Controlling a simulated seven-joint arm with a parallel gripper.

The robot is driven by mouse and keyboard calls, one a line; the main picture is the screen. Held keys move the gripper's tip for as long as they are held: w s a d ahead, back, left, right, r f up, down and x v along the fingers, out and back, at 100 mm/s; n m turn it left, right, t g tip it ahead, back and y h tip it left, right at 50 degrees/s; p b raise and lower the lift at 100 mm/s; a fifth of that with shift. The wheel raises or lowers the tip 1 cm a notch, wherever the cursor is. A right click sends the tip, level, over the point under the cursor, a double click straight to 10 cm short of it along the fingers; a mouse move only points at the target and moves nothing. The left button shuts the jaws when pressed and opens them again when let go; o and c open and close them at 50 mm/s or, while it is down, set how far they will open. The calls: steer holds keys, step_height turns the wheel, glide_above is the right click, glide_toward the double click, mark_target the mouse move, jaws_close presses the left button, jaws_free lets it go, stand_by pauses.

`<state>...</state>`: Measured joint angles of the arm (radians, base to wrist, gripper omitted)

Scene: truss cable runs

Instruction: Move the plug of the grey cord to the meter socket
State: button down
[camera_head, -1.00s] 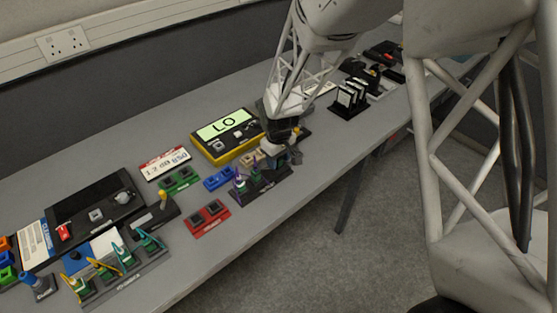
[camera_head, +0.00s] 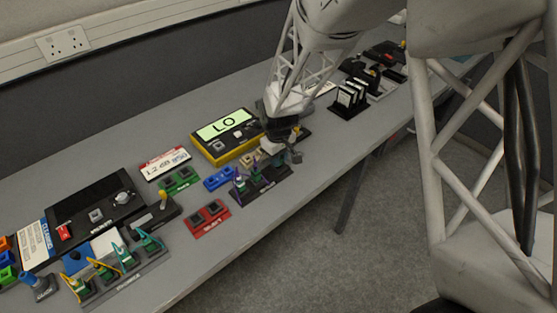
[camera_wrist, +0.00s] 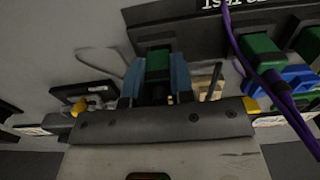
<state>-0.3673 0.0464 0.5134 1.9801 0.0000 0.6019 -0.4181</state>
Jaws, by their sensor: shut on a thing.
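My gripper (camera_wrist: 155,80) is shut on a green plug (camera_wrist: 158,64), with a blue-grey finger on each side. A pale grey cord (camera_wrist: 101,54) loops on the left of the fingers in the wrist view. The plug's far end is at a black rack (camera_wrist: 195,36); I cannot tell whether it is seated there. In the head view my gripper (camera_head: 282,150) is over the right end of that rack (camera_head: 263,185), and it hides the held plug. The yellow meter (camera_head: 226,137) reads LO and has a small square socket (camera_head: 219,145) on its face.
Purple-corded green plugs (camera_head: 241,184) stand in the rack, left of my gripper. Blue (camera_head: 219,179), green (camera_head: 180,180) and red (camera_head: 208,218) socket blocks lie nearby. Another rack (camera_head: 125,283) of corded plugs is at the front left. Bare grey table (camera_head: 100,165) lies behind the devices.

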steer(key=shift+r, duration=2)
steer(key=shift+a, duration=0.15)
steer(key=w+a+r, duration=0.2)
steer(key=a+r, duration=0.1)
steer(key=a, duration=0.7)
steer(key=w+a+r, duration=0.2)
steer(key=a+r, duration=0.1)
steer(key=a, duration=0.7)
steer(key=shift+w, duration=0.3)
steer(key=shift+f, duration=0.25)
steer(key=shift+f, duration=2.65)
steer(key=shift+f, duration=0.85)
